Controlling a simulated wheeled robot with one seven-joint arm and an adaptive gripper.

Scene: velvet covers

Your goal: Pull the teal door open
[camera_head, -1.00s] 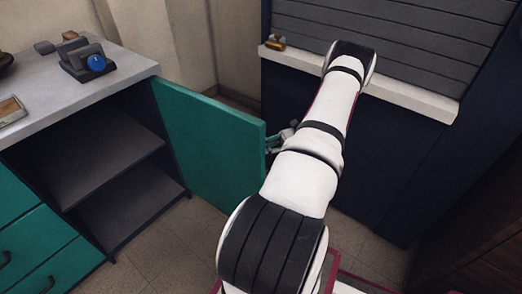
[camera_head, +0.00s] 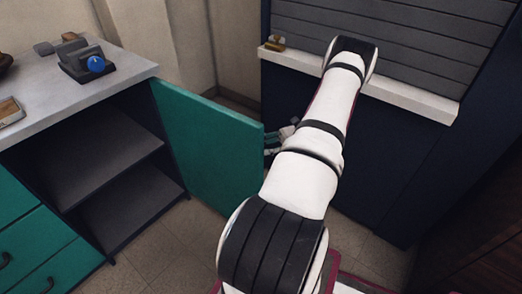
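The teal door (camera_head: 208,150) stands swung wide open from the right side of the cabinet (camera_head: 92,62). The inside of the cabinet shows, with dark shelves (camera_head: 108,168). My gripper (camera_head: 273,143) is at the door's free edge, at about mid-height or a little above. My white arm hides most of the gripper, and its fingertips are too small and covered to tell whether they are shut. I cannot tell whether it touches the door or a handle.
Teal drawers (camera_head: 35,250) with dark handles are at the lower left. On the countertop stand a dark device with a blue knob (camera_head: 96,65) and a small framed tray (camera_head: 10,111). A dark navy unit with a white ledge (camera_head: 410,102) is behind my arm. Tiled floor is free below the door.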

